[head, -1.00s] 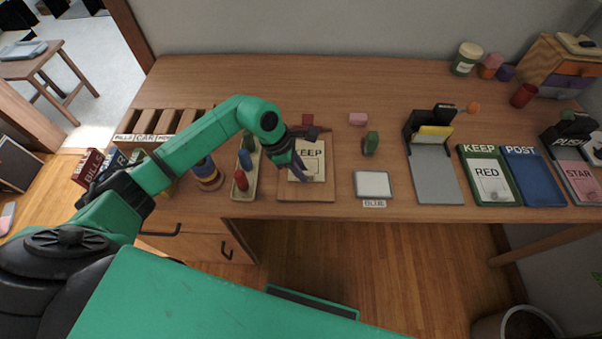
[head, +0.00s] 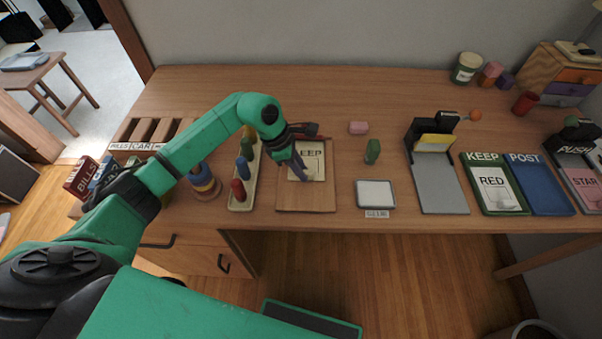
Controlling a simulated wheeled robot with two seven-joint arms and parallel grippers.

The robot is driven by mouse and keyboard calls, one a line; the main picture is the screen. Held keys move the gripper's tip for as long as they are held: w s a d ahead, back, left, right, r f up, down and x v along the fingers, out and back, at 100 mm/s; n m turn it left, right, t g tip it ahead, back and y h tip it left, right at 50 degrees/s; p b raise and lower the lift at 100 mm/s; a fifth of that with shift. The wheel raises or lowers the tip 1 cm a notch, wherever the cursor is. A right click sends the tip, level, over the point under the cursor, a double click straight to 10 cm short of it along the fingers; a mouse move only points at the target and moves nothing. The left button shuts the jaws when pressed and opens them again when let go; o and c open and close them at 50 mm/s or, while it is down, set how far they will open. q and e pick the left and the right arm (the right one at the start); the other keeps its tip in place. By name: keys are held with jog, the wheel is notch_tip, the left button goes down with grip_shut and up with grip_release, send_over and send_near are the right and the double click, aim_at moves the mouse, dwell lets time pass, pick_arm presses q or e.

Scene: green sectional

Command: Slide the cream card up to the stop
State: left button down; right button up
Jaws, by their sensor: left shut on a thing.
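The cream card (head: 314,165), marked KEEP, lies flat on a wooden board (head: 306,197) near the desk's front edge. My left gripper (head: 299,172) reaches over it from the far left and is shut on the card at its left side; the fingers hide part of that side. A thin dark red bar (head: 325,138), which looks like the stop, shows at the board's far end. The card's far edge is close to it; the wrist partly hides this spot, so I cannot tell whether they touch. My right gripper is not in view.
A tray of coloured pegs (head: 240,197) stands close left of the board. The board's near part is bare.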

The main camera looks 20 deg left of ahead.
pick_arm(q)
jog(key=shift+w+a, duration=0.1)
jog(key=shift+w, duration=0.3)
jog(key=c, duration=0.7)
grip_release()
jog(key=b+v, duration=0.2)
jog(key=v, duration=1.2)
jog(key=shift+a+r, duration=0.2)
jog(key=shift+r, duration=0.1)
jog(key=shift+f, duration=0.1)
